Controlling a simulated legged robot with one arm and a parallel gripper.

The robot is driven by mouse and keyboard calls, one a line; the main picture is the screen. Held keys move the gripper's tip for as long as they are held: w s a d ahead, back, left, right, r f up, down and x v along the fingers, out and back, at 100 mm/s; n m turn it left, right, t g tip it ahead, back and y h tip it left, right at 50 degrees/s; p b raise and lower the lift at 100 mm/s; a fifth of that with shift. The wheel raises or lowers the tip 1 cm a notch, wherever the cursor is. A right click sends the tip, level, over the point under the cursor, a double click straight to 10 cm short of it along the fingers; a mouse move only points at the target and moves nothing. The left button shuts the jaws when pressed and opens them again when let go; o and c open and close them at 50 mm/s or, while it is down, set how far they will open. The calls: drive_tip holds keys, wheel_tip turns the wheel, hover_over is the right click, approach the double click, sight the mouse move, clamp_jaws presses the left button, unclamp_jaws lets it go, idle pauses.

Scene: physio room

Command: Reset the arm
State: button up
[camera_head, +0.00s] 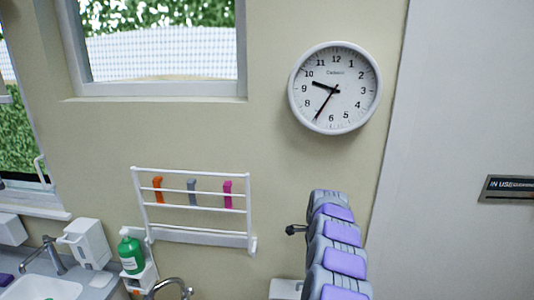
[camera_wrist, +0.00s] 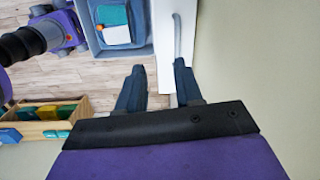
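My gripper (camera_wrist: 159,66) shows in the wrist view, with two dark blue-grey fingers apart and nothing between them. It is open and empty. Behind the fingers are a black bar and a purple housing. Below the gripper lie a wood floor (camera_wrist: 95,75) and a white panel (camera_wrist: 170,20). I do not make out the gripper in the head view.
In the wrist view, a blue-grey bin (camera_wrist: 145,48) and wooden box (camera_wrist: 45,113) lie below. In the head view, a clock (camera_head: 335,105), wall rack (camera_head: 195,233), green bottle (camera_head: 131,254), sink (camera_head: 45,288) and grey-lavender stack (camera_head: 343,262) show.

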drive_tip(key=s+a+r+n+y+b, duration=0.1)
drive_tip(key=s+a+r+n+b, duration=0.25)
drive_tip(key=s, duration=0.35)
drive_tip(key=s+a+r+n+g+b, duration=0.1)
drive_tip(key=s+a+r+n+b, duration=0.2)
drive_tip(key=s, duration=0.4)
drive_tip(key=s+a+r+n+y+b, duration=0.1)
drive_tip(key=s+a+r+n, duration=0.15)
drive_tip(key=s+n, duration=0.35)
drive_tip(key=s+d+f+n+h+b, duration=0.1)
drive_tip(key=s+f+b, duration=0.3)
drive_tip(key=s, duration=1.2)
drive_tip(key=s+d+f+n+g+h+b, duration=0.1)
drive_tip(key=s+d+f+n+b, duration=0.3)
drive_tip(key=s, duration=1.3)
drive_tip(key=shift+s+d+f+h, duration=0.15)
drive_tip(key=shift+d+f+h, duration=0.15)
drive_tip(key=shift+f, duration=0.65)
